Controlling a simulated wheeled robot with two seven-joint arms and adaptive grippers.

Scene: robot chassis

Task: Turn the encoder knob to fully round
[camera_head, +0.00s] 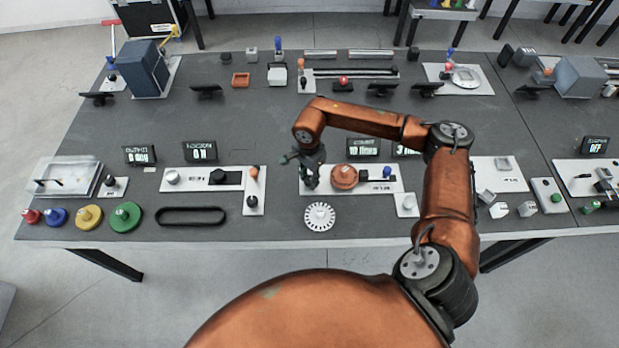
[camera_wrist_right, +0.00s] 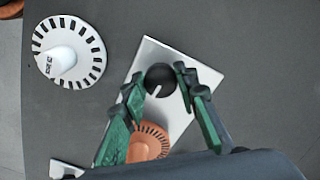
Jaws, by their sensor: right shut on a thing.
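A pale panel (camera_head: 411,188) stands at the front middle of the table. It carries an orange slotted disc (camera_head: 344,177) and small blue and black parts. In the right wrist view a round black knob (camera_wrist_right: 161,79) with a white pointer line sits on the panel beside the orange slotted disc (camera_wrist_right: 150,141). My right gripper (camera_head: 309,175) is down at the panel's left end. The knob is hidden by the gripper in the head view. My left gripper is out of view.
A loose white slotted disc (camera_head: 320,216) lies in front of the panel. A small display (camera_head: 363,148) stands behind it, its text hard to read. Another panel with a switch (camera_head: 218,177) is to the left, and a black belt loop (camera_head: 191,216) lies before it.

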